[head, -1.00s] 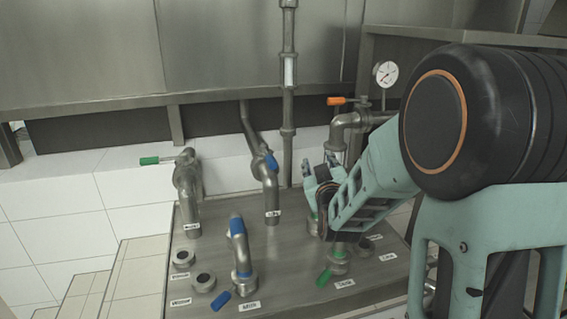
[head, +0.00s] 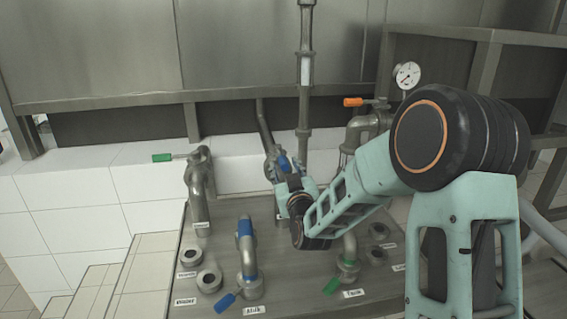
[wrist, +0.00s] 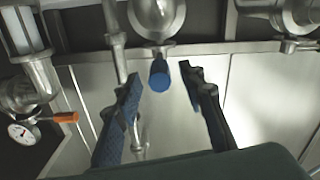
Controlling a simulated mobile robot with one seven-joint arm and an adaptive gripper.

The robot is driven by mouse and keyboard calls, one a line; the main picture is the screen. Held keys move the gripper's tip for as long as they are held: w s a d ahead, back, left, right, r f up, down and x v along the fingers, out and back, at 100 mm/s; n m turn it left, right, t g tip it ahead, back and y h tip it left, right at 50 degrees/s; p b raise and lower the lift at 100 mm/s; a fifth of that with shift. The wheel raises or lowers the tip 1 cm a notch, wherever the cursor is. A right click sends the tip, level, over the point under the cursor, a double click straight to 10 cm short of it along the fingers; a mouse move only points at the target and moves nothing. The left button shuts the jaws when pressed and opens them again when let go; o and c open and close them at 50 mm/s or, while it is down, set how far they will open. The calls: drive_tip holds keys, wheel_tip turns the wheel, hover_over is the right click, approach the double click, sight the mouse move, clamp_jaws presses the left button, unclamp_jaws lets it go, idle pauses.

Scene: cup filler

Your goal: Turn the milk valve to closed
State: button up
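A blue valve handle (head: 285,162) sits on the back middle metal pipe; that pipe's label is hidden behind my arm. My gripper (head: 280,168) is at this handle. In the wrist view, the handle (wrist: 159,76) shows nearly end-on between the two spread fingers of my gripper (wrist: 161,72), with a gap on each side. A second pipe with a blue sleeve (head: 246,262) stands at the front, by a label reading Milk (head: 254,311). A small blue lever (head: 225,302) is at its foot.
A green-handled valve (head: 162,158) stands at the left. An orange-handled valve (head: 353,102) and a gauge (head: 408,75) are at the back right. A green lever (head: 330,286) is low at the front. Steel panels close the back.

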sight(281, 157)
drive_tip(key=shift+w+a, duration=0.15)
drive_tip(key=shift+w, duration=0.55)
drive_tip(key=shift+w+a, duration=0.15)
drive_tip(key=shift+w, duration=0.5)
clamp_jaws()
